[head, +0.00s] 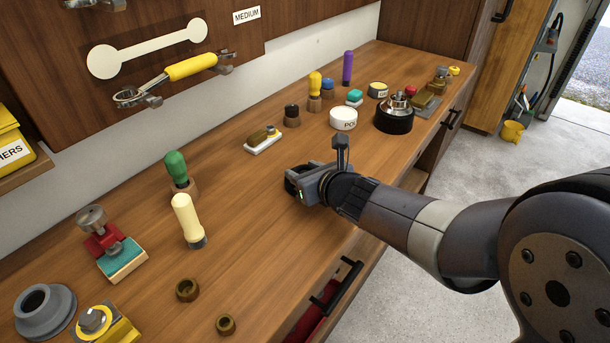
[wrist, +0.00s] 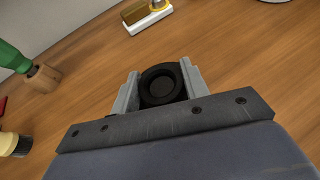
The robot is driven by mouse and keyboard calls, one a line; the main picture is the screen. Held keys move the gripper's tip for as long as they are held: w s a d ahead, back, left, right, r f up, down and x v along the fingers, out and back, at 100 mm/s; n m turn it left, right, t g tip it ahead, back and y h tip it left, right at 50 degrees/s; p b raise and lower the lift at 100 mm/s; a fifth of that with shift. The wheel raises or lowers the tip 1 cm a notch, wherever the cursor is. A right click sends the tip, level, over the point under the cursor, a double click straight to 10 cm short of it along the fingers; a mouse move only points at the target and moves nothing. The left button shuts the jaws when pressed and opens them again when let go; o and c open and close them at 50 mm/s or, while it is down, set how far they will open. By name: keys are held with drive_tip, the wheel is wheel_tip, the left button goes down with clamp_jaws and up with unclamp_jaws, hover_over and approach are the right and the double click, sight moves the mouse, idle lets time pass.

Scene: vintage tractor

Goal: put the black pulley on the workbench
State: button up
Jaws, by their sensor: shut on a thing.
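My gripper (head: 301,184) is low over the middle of the wooden workbench (head: 235,235), near its front edge. In the wrist view my gripper (wrist: 160,76) is shut on the black pulley (wrist: 161,86), a round dark piece with a recessed centre, one finger on each side. The pulley is at or just above the bench top; I cannot tell whether it touches. In the head view the gripper mostly hides it.
A white block with a brass piece (head: 264,140) lies behind the gripper. A white round tin (head: 343,119) and black-based part (head: 394,118) stand further right. Bench around the gripper is clear.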

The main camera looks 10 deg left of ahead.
drive_tip(key=shift+r, duration=0.1)
drive_tip(key=o, duration=0.8)
drive_tip(key=shift+f, duration=0.2)
drive_tip(key=o, duration=0.5)
drive_tip(key=shift+c, duration=0.2)
drive_tip(key=shift+r, duration=0.2)
drive_tip(key=shift+s+d+r, duration=0.2)
drive_tip(key=p+v, duration=0.3)
drive_tip(key=v, duration=0.7)
drive_tip(key=shift+s+d+r, duration=0.1)
drive_tip(key=shift+s+d, duration=0.4)
drive_tip(key=shift+s, duration=0.05)
